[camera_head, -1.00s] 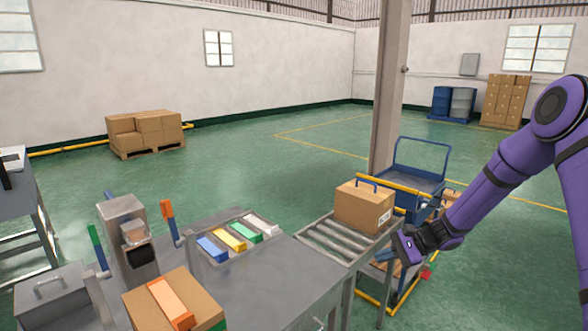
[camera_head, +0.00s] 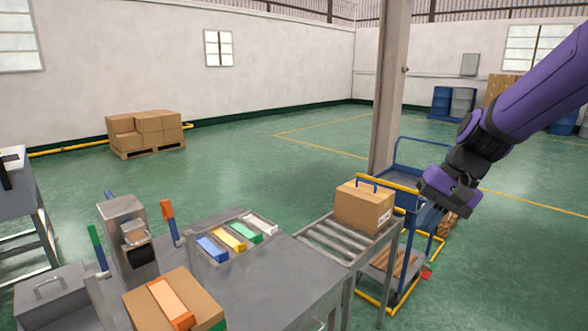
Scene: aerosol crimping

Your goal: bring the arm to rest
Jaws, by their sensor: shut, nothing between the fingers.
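My purple arm reaches in from the upper right. My gripper (camera_head: 446,197) is at its end, right of the cardboard box with the blue handle (camera_head: 363,206) and apart from it in the picture. The gripper is shut with nothing held. It hangs in front of the blue trolley (camera_head: 425,180) and hides part of it.
The box stands on a roller conveyor (camera_head: 325,240) joined to a grey workbench (camera_head: 270,290). The bench bears a crimping machine (camera_head: 125,240), a tray of coloured blocks and another carton (camera_head: 200,290). A pillar (camera_head: 388,90) rises behind. Green floor (camera_head: 510,260) at right is open.

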